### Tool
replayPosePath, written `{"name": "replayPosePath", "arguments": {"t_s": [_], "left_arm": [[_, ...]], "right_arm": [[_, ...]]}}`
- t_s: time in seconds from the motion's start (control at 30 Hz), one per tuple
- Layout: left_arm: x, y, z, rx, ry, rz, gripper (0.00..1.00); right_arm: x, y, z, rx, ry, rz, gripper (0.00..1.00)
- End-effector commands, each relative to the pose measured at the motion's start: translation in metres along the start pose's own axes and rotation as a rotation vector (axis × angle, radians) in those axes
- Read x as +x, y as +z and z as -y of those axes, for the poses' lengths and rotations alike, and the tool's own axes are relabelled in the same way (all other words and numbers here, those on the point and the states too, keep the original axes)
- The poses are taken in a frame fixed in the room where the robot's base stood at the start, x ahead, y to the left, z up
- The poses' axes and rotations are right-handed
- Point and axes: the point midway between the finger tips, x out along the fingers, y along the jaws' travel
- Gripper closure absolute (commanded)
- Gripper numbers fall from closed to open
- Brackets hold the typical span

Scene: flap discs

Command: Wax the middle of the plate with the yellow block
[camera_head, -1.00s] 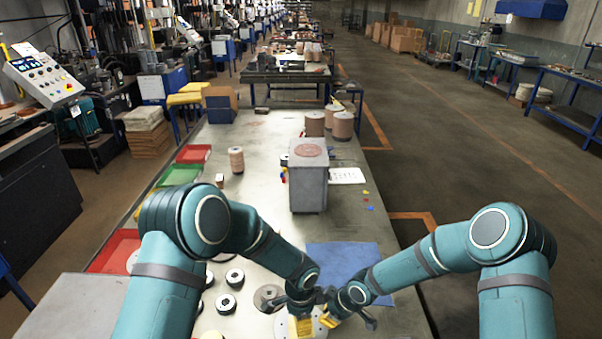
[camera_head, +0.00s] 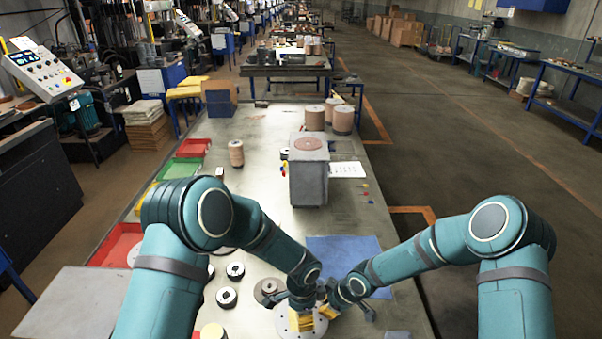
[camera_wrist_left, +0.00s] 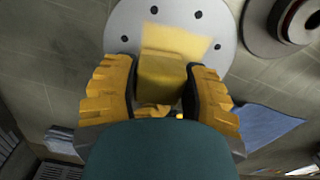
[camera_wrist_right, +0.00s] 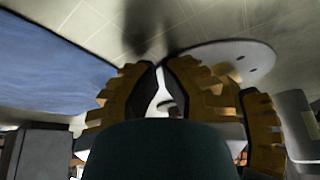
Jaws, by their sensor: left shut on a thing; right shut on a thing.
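The pale round plate (camera_head: 282,322) lies near the front of the table, with small dark holes around it; it also shows in the left wrist view (camera_wrist_left: 222,30). My left gripper (camera_wrist_left: 160,95) is shut on the yellow block (camera_wrist_left: 162,75), above the plate. A pale yellow patch (camera_wrist_left: 185,40) shows on the plate just beyond the block. My right gripper (camera_head: 324,311) is at the plate's right side, its fingers closed at the rim (camera_wrist_right: 225,55). The fingers hide the grip itself.
Several dark-centred discs (camera_head: 227,297) lie to the left. A grey box (camera_head: 308,175) stands behind. Red (camera_head: 115,243) and green (camera_head: 180,168) trays line the left edge.

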Motion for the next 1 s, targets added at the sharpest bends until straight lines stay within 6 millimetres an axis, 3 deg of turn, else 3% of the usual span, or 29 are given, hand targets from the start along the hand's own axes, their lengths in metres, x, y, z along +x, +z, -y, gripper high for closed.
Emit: {"name": "replayPosePath", "arguments": {"t_s": [0.03,0.6,1.0], "left_arm": [[-0.001,0.001,0.01,-0.018,-0.012,-0.006,0.94],[-0.002,-0.005,0.044,-0.024,-0.015,-0.007,0.94],[-0.003,-0.007,0.047,-0.015,-0.011,-0.005,0.94]], "right_arm": [[0.001,-0.001,0.008,-0.016,-0.014,0.002,1.0],[0.002,-0.004,0.01,-0.024,-0.019,0.0,1.0],[0.001,-0.001,0.007,-0.015,-0.013,0.001,1.0]]}}
